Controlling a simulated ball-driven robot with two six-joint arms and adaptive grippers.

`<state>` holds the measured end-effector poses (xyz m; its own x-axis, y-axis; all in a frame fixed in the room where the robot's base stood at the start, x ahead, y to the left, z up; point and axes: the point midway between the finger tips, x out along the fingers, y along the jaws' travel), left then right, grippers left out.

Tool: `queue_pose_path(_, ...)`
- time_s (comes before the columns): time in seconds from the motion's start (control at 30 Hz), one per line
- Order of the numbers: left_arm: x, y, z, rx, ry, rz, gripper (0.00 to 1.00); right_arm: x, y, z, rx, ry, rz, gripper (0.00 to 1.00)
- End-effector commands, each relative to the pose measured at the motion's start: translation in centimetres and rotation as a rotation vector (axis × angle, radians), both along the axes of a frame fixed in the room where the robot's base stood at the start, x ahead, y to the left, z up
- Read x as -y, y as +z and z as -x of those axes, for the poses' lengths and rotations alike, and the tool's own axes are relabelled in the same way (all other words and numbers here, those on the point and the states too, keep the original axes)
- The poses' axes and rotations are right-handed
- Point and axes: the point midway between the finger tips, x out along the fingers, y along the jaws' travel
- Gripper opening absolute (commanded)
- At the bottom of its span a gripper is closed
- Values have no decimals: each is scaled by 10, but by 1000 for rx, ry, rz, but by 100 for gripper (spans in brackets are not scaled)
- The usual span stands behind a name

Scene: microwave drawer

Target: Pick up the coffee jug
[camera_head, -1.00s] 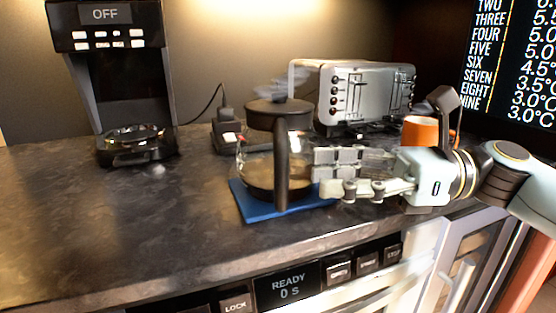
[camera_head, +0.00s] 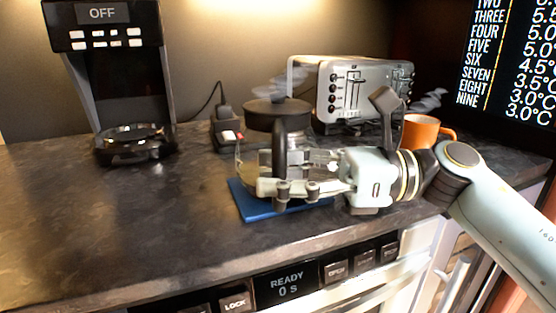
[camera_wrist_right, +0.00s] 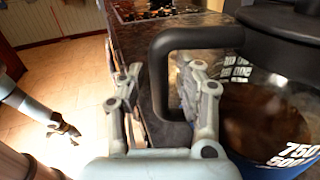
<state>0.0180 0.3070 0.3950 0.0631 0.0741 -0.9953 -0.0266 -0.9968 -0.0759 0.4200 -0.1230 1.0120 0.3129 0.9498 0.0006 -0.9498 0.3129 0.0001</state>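The coffee jug (camera_head: 248,160) is glass with a black lid and handle and has dark coffee inside. It stands upright on a blue mat (camera_head: 258,212) on the counter. My right gripper (camera_head: 282,176) reaches in from the right at the jug's handle. In the right wrist view, the black handle (camera_wrist_right: 159,75) lies between the two spread fingers of my right gripper (camera_wrist_right: 162,95). One finger is in the gap between handle and glass, and I see no firm grip. A dark gripper, apparently my left one (camera_wrist_right: 65,128), shows small at the left, away from the jug.
A coffee machine (camera_head: 122,70) stands at the back left. A silver toaster (camera_head: 365,92) and an orange mug (camera_head: 420,131) stand behind the right gripper. A power socket (camera_head: 227,132) is behind the jug. The counter's left front (camera_head: 110,220) is clear.

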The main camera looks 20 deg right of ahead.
Motion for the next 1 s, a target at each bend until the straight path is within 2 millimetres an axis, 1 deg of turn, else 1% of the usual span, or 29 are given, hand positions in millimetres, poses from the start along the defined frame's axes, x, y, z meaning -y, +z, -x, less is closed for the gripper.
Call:
queue_pose_path(0.03, 0, 0, 0, -1, 0, 0, 45, 0, 0, 0, 0, 0, 0, 26)
queue_pose_path(0.23, 0, 0, 0, -1, 0, 0, 45, 0, 0, 0, 0, 0, 0, 0)
queue_pose_path(1.0, 1, 0, 0, 1, 0, 1, 45, 0, 2, 0, 3, 0, -1, 0)
